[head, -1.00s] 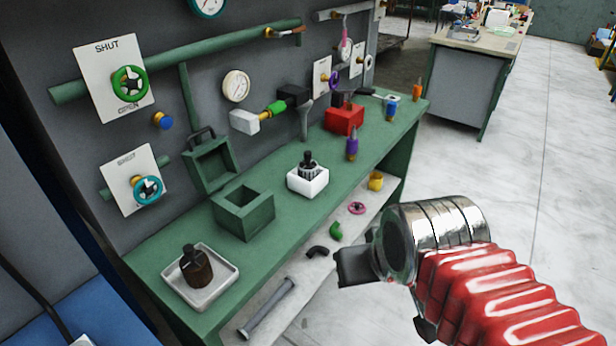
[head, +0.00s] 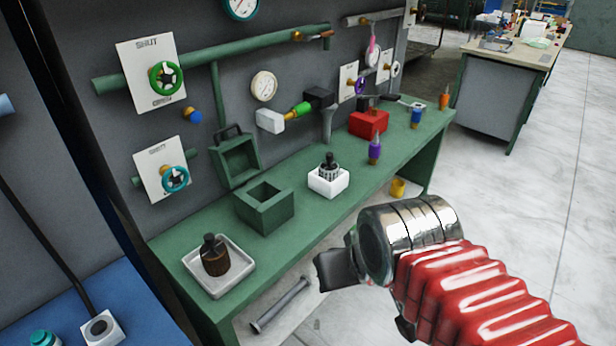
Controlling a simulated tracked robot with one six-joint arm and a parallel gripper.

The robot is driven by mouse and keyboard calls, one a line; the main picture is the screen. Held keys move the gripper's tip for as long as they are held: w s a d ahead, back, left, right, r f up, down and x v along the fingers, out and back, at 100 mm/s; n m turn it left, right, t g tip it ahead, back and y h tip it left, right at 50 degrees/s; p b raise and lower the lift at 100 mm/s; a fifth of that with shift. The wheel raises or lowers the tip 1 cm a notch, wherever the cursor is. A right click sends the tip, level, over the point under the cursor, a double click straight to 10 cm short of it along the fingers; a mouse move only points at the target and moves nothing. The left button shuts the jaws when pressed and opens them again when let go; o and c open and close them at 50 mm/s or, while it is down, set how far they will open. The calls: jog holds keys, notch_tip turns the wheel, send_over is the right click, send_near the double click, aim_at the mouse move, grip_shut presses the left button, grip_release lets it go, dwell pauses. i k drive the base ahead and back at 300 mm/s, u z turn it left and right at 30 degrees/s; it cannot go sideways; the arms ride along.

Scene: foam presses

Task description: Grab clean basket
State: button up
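A grey ribbed basket with a black knob handle (head: 329,166) sits upright in a white square holder (head: 328,184) on the green bench; it looks like the clean one. A brown, dirty-looking basket with a dark handle (head: 214,257) stands in a white tray (head: 238,272) at the bench's near left end. My gripper (head: 337,270) is in front of the bench, below and right of the white holder and apart from both baskets. Only its dark end shows beside my silver wrist; I cannot see whether the fingers are apart, and nothing held is visible.
An open green box (head: 264,210) stands between the two baskets. A red block (head: 368,124) and purple, blue and orange bottles stand farther right. Valves and pipes line the wall behind. A grey rod (head: 281,304) lies on the lower shelf. Floor at right is clear.

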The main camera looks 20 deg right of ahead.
aim_at(329, 169)
jog(key=u, duration=3.8)
jog(key=k, duration=1.5)
